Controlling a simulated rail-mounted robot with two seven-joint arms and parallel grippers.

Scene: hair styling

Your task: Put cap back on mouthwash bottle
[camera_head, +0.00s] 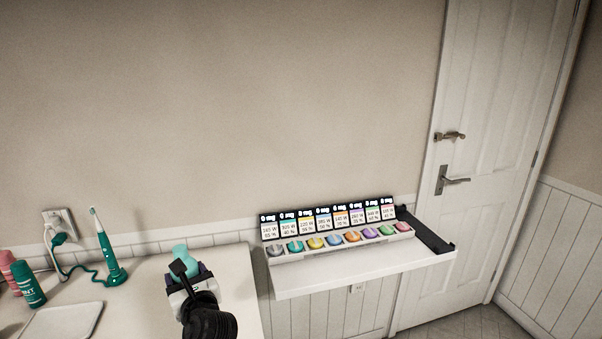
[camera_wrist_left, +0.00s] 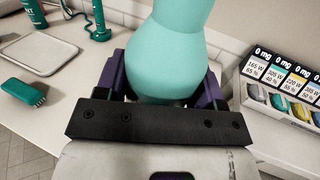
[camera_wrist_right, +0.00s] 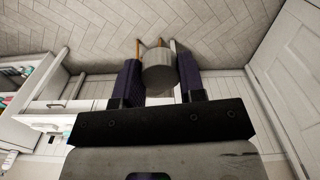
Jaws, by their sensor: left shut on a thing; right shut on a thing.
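The teal mouthwash bottle (camera_wrist_left: 178,45) stands between the fingers of my left gripper (camera_wrist_left: 170,85), which is shut on its wide lower body. The bottle's top runs out of the left wrist view. In the head view the bottle (camera_head: 180,248) shows only in part, behind my left gripper (camera_head: 187,275) and arm, near the counter's right end. My right gripper (camera_wrist_right: 160,75) is shut on a pale grey, round cap (camera_wrist_right: 158,72). It holds the cap clear of any surface, with the floor and wall behind. The right gripper and cap are not in the head view.
A white shelf (camera_head: 360,275) to the right bears a row of coloured pods with labels (camera_head: 330,240). On the counter (camera_head: 140,310) are an electric toothbrush (camera_head: 107,250), a green bottle (camera_head: 28,285) and a tray (camera_head: 62,320). A green brush (camera_wrist_left: 22,92) lies at the left.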

